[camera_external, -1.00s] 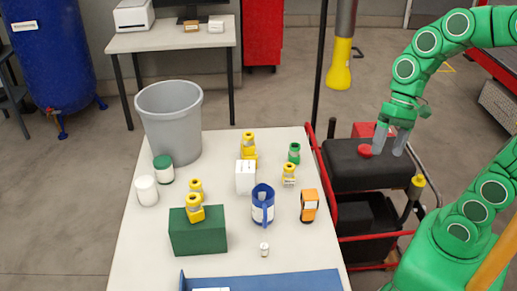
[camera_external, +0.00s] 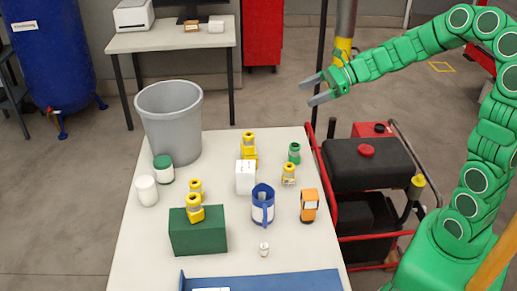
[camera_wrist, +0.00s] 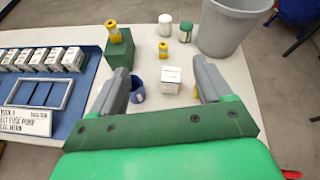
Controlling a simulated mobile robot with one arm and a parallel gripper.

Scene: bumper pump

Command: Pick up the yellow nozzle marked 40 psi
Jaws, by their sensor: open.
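Several yellow nozzles stand on the table; I cannot read which is marked 40 psi. One nozzle (camera_external: 194,208) is on top of a green box (camera_external: 198,236), also seen in the wrist view (camera_wrist: 112,32). A second nozzle (camera_external: 196,187) stands just behind that box and shows in the wrist view (camera_wrist: 164,33). A third nozzle (camera_external: 249,146) is at the back behind a white box (camera_external: 245,177). A fourth nozzle (camera_external: 289,175) is at the right. My gripper (camera_external: 308,92) is open and empty, high above the table's back right edge, apart from everything.
A green-topped nozzle (camera_external: 294,153), blue mug (camera_external: 263,208), orange device (camera_external: 309,206), two jars and a grey bin (camera_external: 170,122) crowd the table. A blue tray (camera_external: 265,281) lies at the front. A red-framed machine (camera_external: 367,165) stands at the right.

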